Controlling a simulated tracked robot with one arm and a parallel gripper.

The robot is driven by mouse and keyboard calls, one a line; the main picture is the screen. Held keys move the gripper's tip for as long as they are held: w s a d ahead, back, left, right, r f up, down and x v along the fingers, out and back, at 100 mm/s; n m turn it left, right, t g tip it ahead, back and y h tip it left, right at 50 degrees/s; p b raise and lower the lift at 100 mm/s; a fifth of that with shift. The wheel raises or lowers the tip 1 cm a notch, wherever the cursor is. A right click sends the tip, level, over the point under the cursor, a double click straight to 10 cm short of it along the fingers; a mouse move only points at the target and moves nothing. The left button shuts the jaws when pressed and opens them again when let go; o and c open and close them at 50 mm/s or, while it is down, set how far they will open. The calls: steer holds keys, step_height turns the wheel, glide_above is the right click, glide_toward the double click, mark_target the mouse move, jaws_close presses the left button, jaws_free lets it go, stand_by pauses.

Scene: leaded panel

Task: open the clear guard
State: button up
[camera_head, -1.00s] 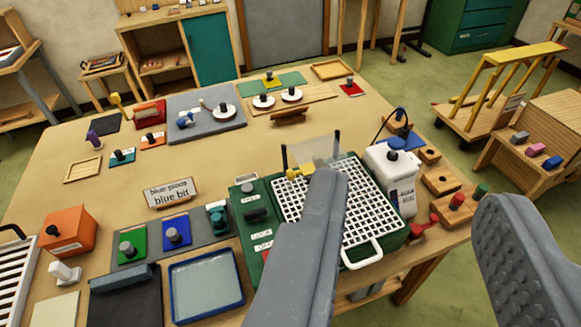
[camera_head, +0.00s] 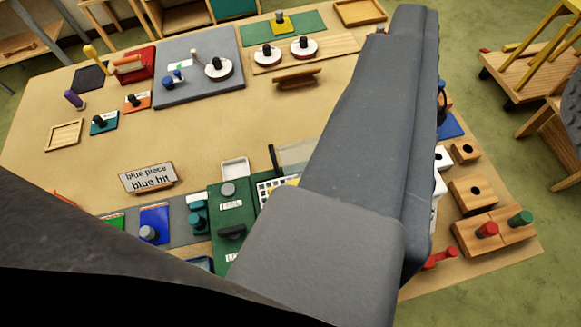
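The green machine (camera_head: 216,225) stands on the table at the lower middle, with a dark switch and labels on its left side. The clear guard (camera_head: 294,157) is a see-through panel with a dark post, standing up from the machine's back part. Its right part is hidden behind my finger, and so is most of the white grid (camera_head: 266,190). I cannot tell whether the finger touches anything.
Wooden blocks (camera_head: 475,190) with pegs and a red piece (camera_head: 440,258) lie to the right. A grey board (camera_head: 190,75) and white discs (camera_head: 305,47) are farther back. The table's left middle is clear.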

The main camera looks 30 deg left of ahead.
mark_target(282, 191)
steer(key=shift+s, duration=0.1)
